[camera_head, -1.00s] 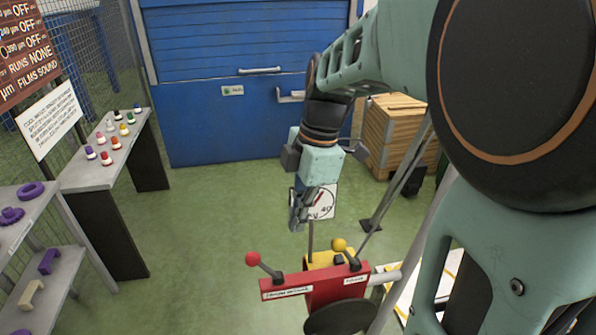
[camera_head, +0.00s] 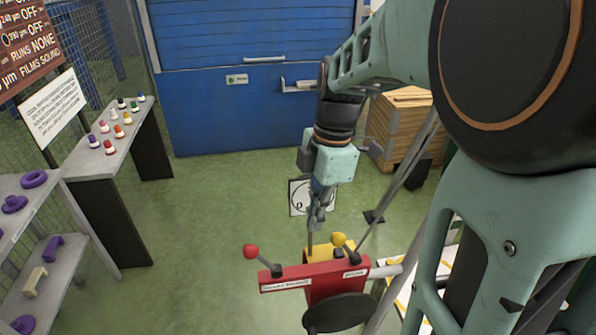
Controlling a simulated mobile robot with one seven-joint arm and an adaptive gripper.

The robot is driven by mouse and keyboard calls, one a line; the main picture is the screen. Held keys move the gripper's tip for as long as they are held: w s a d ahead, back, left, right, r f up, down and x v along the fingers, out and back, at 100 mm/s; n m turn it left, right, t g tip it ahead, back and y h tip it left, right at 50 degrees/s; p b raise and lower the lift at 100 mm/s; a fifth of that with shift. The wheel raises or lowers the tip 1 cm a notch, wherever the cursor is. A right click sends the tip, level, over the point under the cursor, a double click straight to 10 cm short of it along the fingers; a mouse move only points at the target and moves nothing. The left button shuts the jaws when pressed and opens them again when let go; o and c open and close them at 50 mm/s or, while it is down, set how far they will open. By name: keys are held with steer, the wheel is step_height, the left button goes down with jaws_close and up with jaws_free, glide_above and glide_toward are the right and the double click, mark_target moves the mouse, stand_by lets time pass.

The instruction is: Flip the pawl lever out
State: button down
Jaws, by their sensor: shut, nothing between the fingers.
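A red lever box (camera_head: 322,285) stands at the lower middle, with a white label by each of its two levers. The labels are too small to read surely, so I cannot tell which lever is the pawl lever. The left lever has a red ball knob (camera_head: 250,251) and leans left. The right lever has a yellow ball knob (camera_head: 338,240) and leans slightly left. A yellow block (camera_head: 322,254) sits behind the red box. My gripper (camera_head: 316,226) points down, shut and empty, just left of and above the yellow knob in the picture. I cannot tell whether they touch.
A dark round disc (camera_head: 340,312) is in front of the red box. A grey pole (camera_head: 405,170) rises at the right. A bench of coloured buttons (camera_head: 110,140) and shelves with purple parts (camera_head: 35,180) stand left. A wooden crate (camera_head: 398,125) is behind. Green floor is clear at middle left.

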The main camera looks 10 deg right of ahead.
mark_target(346, 248)
step_height(346, 248, down, 7)
steer(key=a, duration=0.1)
steer(key=shift+w+d+r+p, duration=0.1)
steer(key=shift+d+r+p, duration=0.1)
steer(key=shift+d, duration=0.45)
steer(key=shift+d+r+p, duration=0.1)
steer(key=shift+d+p, duration=0.1)
steer(key=shift+d, duration=0.5)
steer(key=shift+w+d+r+p, duration=0.1)
steer(key=shift+d+p, duration=0.1)
steer(key=shift+d, duration=0.45)
steer(key=shift+w+d, duration=0.1)
